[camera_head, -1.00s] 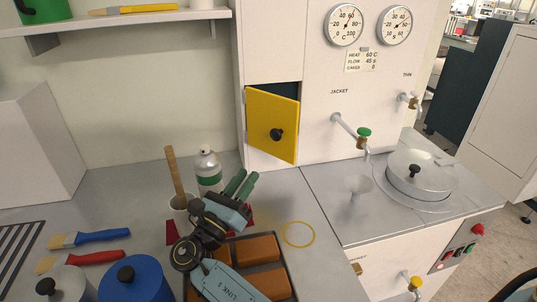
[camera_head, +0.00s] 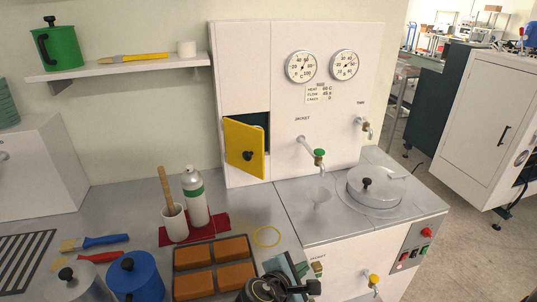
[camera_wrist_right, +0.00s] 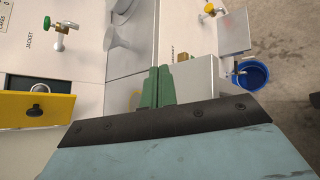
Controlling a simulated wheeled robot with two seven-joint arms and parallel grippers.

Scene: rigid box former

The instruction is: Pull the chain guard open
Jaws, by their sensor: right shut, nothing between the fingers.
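The yellow door (camera_head: 238,135), which I take to be the chain guard, stands ajar on the white machine front, hinged at its left. It has a black knob (camera_head: 247,156), and a dark opening shows behind its upper right part. The door also shows at the left of the right wrist view (camera_wrist_right: 58,108). My right gripper (camera_head: 301,268) is low at the bottom centre, well below and to the right of the door, touching neither door nor knob. Its green fingers (camera_wrist_right: 157,86) are together and empty in the wrist view. My left gripper is out of view.
A tray of brown blocks (camera_head: 214,239), a white bottle (camera_head: 195,200) and a cup with a wooden handle (camera_head: 175,224) stand on the counter below the door. A funnel (camera_head: 319,197) and a lidded pot (camera_head: 375,186) are to the right. A jacket tap (camera_head: 311,149) projects beside the door.

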